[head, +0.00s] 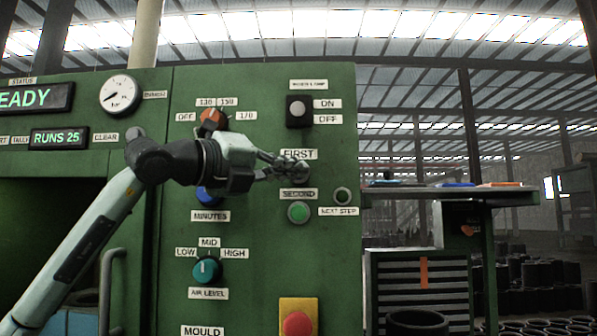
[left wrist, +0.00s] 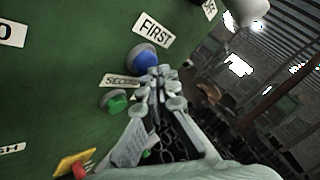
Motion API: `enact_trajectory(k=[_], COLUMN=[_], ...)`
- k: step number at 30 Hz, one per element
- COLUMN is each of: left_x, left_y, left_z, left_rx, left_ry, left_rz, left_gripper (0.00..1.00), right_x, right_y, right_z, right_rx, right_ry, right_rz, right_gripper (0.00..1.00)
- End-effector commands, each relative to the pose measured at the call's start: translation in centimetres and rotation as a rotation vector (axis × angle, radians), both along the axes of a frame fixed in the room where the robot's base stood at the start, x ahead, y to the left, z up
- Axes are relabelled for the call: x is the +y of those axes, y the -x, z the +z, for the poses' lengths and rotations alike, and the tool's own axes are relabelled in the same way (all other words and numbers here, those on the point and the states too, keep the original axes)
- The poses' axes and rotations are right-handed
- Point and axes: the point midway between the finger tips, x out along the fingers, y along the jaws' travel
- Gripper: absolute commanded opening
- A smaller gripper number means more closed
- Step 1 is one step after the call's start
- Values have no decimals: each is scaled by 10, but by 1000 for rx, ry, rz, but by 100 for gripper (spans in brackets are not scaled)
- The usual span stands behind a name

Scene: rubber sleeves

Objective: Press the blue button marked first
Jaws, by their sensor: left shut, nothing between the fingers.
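The blue button (left wrist: 143,58) shows in the left wrist view, just below the FIRST label (left wrist: 152,30) on the green panel. In the head view the FIRST label (head: 299,154) is visible, but my gripper hides the button under it. My left gripper (head: 300,169) is shut and empty, its fingertips in front of that spot. In the left wrist view its fingertips (left wrist: 159,72) overlap the button's lower right edge. I cannot tell whether they touch it. My right gripper is not in view.
An ON/OFF switch (head: 299,111) is above. A red button on yellow (head: 297,322) is lower down. A shelf (head: 450,193) stands right of the panel.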

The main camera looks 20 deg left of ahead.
Motion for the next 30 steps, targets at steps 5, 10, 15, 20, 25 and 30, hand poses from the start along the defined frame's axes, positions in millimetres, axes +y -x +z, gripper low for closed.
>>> enact_trajectory(k=[5, 10, 15, 20, 25, 30], left_x=[1, 1, 2, 2, 1, -1], left_y=[-2, -4, -5, -5, -3, 5], left_z=[0, 0, 0, 0, 0, -1], left_rx=[0, 0, 0, 0, -1, -2], left_ry=[0, 0, 0, 0, 0, 1], left_rz=[0, 0, 0, 0, -1, -1], left_gripper=[0, 0, 0, 0, 0, 0], right_x=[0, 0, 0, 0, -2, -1], right_y=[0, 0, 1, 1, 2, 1], right_z=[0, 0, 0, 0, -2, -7], right_rx=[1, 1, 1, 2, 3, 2], right_ry=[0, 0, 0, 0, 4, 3], right_rz=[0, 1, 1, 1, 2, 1], right_gripper=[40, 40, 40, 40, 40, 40])
